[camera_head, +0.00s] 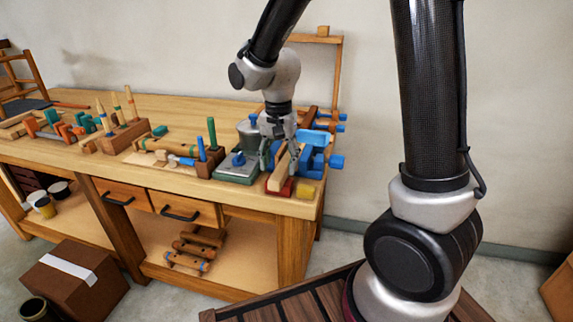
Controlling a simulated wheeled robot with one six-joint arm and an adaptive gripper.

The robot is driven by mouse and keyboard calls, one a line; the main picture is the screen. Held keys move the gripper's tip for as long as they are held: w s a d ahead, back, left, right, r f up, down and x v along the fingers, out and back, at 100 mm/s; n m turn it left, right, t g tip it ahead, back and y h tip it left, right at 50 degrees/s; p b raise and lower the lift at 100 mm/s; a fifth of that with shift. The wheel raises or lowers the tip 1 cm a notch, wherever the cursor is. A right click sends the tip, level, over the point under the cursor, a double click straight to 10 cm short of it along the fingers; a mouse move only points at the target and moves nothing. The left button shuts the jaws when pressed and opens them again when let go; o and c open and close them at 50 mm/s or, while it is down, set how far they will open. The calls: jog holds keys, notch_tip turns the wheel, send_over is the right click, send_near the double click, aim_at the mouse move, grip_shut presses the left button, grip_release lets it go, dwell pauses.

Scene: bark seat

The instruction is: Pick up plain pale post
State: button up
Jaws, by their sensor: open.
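A plain pale post (277,178) lies at the right end of the workbench, among red and blue clamp parts. Its near end faces me, and its far part is hidden by my gripper. My gripper (279,158) points down over the post with its fingers open. The fingers appear to be on either side of the post or just above it; I cannot tell whether they touch it.
A blue clamp (318,152) stands close to the right of my gripper. A grey pot (249,135) and a green-based block (237,168) are close on the left. Other tools and upright sticks crowd the workbench (70,152). A cardboard box (75,283) is on the floor.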

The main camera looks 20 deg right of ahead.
aim_at(279, 172)
notch_tip(279, 172, down, 4)
jog(key=shift+r, duration=0.1)
jog(key=c, duration=1.2)
